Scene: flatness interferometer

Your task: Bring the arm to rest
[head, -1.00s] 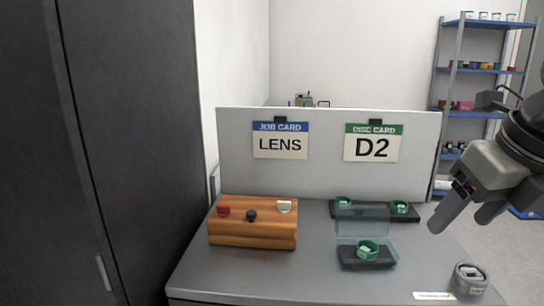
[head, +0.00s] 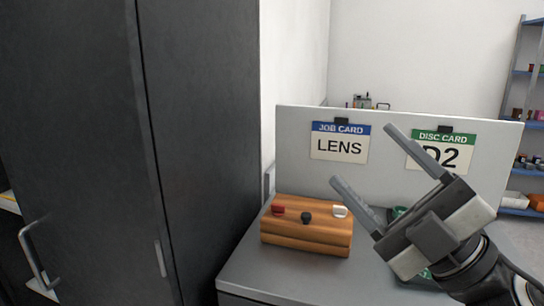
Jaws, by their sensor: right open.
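My right gripper (head: 362,157) is in the right half of the head view, raised in front of the bench. Its two long grey fingers point up and left, wide apart, with nothing between them. It covers part of the disc card (head: 460,155), which reads D2, and most of the green items behind it. My left gripper is not in view.
A wooden block (head: 305,241) with red, black and white knobs stands on the grey bench (head: 248,272). A white panel with the LENS job card (head: 340,142) stands behind. A tall dark cabinet (head: 200,120) fills the left. Blue shelves (head: 522,140) stand far right.

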